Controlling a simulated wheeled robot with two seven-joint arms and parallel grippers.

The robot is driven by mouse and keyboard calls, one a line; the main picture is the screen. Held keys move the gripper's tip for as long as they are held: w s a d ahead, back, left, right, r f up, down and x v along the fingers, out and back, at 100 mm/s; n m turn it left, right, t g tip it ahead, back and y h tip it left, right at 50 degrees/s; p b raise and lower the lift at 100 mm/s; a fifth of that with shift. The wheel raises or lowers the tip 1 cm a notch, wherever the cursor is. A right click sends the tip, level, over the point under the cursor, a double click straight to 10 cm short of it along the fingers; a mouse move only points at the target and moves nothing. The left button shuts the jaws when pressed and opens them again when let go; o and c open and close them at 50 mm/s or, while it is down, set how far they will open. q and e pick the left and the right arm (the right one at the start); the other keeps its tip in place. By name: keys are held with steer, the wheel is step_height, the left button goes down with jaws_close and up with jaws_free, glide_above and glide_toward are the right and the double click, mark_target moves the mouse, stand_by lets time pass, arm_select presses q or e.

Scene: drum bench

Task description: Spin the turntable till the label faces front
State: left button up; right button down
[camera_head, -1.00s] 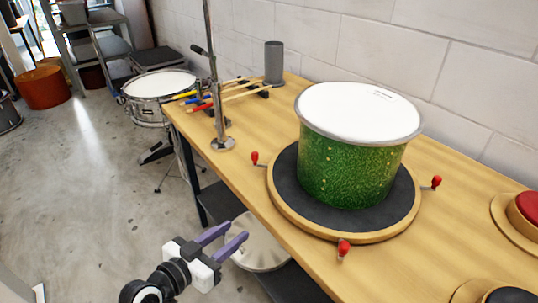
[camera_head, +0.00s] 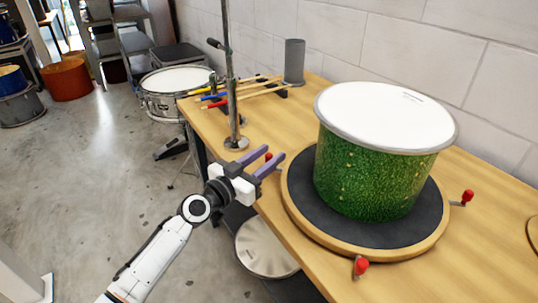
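The green sparkle drum (camera_head: 370,180) with a white head stands upright on the dark top of the round turntable (camera_head: 300,212). No label shows on the visible side of its shell; a small dark marking (camera_head: 412,97) is on the head. The turntable's rim has red-knobbed handles: a left one (camera_head: 268,157), a front one (camera_head: 361,266) and a right one (camera_head: 467,196). My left gripper (camera_head: 276,152) is open, with its purple fingers at the left knob, which shows between them. I cannot tell whether they touch it. My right gripper is out of view.
A metal stand (camera_head: 233,110) rises from the wooden bench (camera_head: 310,280) just behind my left gripper. Drumsticks (camera_head: 240,95) and a grey cylinder (camera_head: 294,62) are farther back. A snare drum (camera_head: 170,90) stands left of the bench, and a round pale disc (camera_head: 262,252) lies below it.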

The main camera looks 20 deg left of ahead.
arm_select(q)
steer(key=shift+w+d, duration=0.1)
steer(key=shift+w, duration=0.2)
